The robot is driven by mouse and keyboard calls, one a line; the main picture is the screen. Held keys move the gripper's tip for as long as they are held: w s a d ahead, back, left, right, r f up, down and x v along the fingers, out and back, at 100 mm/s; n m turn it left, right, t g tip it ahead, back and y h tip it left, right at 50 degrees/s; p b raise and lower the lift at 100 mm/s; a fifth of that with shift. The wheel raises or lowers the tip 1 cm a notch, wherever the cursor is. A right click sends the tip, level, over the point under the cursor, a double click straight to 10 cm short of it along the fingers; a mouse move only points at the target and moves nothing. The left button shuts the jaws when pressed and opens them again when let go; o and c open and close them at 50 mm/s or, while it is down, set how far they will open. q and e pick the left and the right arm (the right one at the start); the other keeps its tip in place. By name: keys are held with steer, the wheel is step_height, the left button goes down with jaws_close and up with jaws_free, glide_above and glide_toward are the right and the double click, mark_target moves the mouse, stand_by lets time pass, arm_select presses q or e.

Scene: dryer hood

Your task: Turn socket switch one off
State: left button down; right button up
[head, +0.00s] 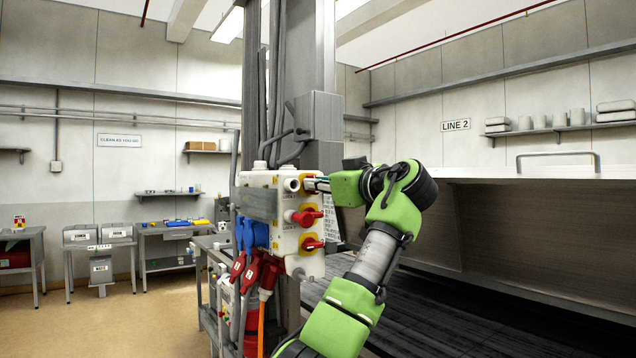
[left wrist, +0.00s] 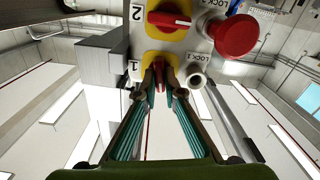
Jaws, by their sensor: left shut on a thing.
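Socket switch one is the top rotary switch on the white socket box (head: 282,265), a red handle on a yellow plate (head: 306,180). My left gripper (head: 314,184) is at this switch, its fingers reaching in from the right. In the left wrist view, the red handle of switch one (left wrist: 159,75) sits between the fingertips (left wrist: 158,84), beside the label "1". The left gripper is shut on it. The handle looks upright, along the fingers, but is partly hidden. My right gripper is in neither view.
Switch two (left wrist: 168,20) is close by, its red handle crosswise. A red knob (left wrist: 235,36) and a white stub (left wrist: 198,80) stick out beside the switches. Red plugs (head: 270,275) hang on the box's left side.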

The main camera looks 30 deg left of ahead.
arm_select(q)
steer(key=shift+s+a+f+n+p, duration=0.1)
steer(key=shift+n+p, duration=0.6)
steer(key=shift+n, duration=3.15)
steer(key=shift+s+f+n+p, duration=0.1)
steer(key=shift+n+p, duration=0.55)
steer(key=shift+n, duration=3.2)
steer(key=c, duration=2.1)
jaws_free()
steer(key=shift+c, duration=0.2)
steer(key=v, duration=1.2)
